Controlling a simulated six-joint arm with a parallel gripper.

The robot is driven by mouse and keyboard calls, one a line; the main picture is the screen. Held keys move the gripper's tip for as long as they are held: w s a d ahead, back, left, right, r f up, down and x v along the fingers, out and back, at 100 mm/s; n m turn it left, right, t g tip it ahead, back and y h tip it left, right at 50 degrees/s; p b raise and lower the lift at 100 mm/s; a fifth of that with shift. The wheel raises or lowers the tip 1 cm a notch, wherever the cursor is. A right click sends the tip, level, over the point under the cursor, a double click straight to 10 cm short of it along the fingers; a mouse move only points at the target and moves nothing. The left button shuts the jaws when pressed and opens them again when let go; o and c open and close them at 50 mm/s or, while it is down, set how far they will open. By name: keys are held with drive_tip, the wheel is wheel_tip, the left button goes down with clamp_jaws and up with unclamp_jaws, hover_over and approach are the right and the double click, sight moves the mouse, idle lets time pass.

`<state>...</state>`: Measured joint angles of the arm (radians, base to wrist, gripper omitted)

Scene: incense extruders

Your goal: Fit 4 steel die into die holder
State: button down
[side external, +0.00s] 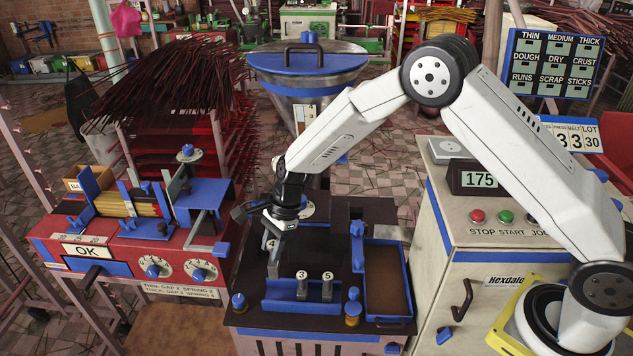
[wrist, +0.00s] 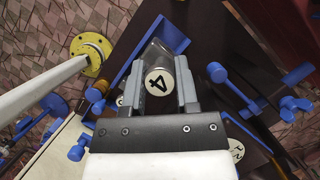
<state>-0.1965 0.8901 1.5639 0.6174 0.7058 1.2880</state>
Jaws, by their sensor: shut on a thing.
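In the wrist view my gripper (wrist: 160,72) is shut on a steel die with a white round face marked 4 (wrist: 158,80). Two steel dies, marked 3 (side external: 302,286) and 5 (side external: 327,287), stand upright in the blue rack (side external: 280,300). I cannot tell for certain which part is the die holder.
A blue-rimmed tray (side external: 388,280) lies to the right of the rack. Blue knobs (side external: 239,302) and a blue post stand on the bench top. A red machine (side external: 130,250) stands at left, and a control cabinet (side external: 490,240) at right.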

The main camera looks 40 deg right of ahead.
drive_tip(key=shift+r, duration=0.1)
idle(0.4)
wheel_tip(320, 180, up, 37)
drive_tip(key=s+d, duration=0.2)
drive_tip(key=d, duration=2.3)
wheel_tip(320, 180, down, 26)
drive_tip(key=shift+w+a, duration=0.2)
drive_tip(key=shift+a, duration=0.15)
drive_tip(key=shift+f, duration=0.3)
drive_tip(key=shift+f, duration=2.8)
drive_tip(key=shift+f, duration=0.85)
